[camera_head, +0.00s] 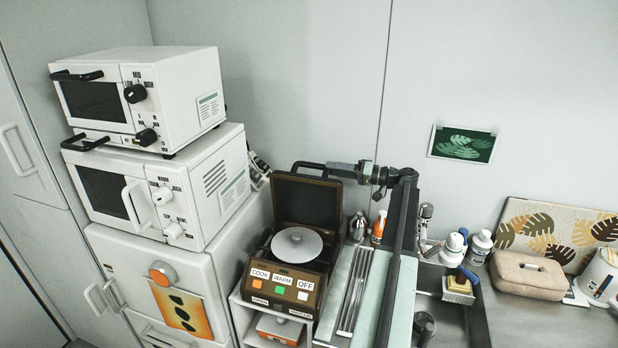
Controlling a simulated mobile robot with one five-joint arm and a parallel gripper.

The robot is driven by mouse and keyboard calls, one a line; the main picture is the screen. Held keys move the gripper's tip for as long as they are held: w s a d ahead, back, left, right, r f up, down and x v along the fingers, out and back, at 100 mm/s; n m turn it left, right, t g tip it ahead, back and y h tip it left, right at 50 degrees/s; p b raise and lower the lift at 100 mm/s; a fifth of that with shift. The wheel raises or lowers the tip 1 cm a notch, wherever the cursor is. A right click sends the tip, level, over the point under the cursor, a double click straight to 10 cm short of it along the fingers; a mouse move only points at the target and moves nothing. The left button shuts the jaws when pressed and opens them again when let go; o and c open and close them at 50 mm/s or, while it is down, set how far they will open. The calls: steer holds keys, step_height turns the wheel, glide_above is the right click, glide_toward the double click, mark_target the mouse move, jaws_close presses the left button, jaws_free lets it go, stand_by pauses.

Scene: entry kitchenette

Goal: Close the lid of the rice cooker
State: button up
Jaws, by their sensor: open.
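The brown rice cooker (284,272) stands on a small white shelf, to the right of the white fridge. Its dark lid (306,203) is open and stands upright at the back. A round pale disc with a knob (297,245) lies over the cooker's opening. COOK, WARM and OFF labels are on its front. My gripper (314,168) is open at the top edge of the raised lid, reaching in from the right. Its fingertips are small and dark, and I cannot tell whether they touch the lid.
A toaster oven (185,97) sits on a microwave (205,185) on the fridge (200,275), left of the cooker. To the right are an orange bottle (379,227), a sink with a faucet (425,225), a sponge (458,284) and a tan case (530,275). The wall is close behind.

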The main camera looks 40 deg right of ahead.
mark_target(299, 164)
steer(key=x, duration=0.9)
steer(key=shift+s+a, duration=0.1)
steer(key=shift+a, duration=0.05)
steer(key=shift+r, duration=0.1)
jaws_close()
steer(key=shift+s, duration=0.1)
stand_by(0.9)
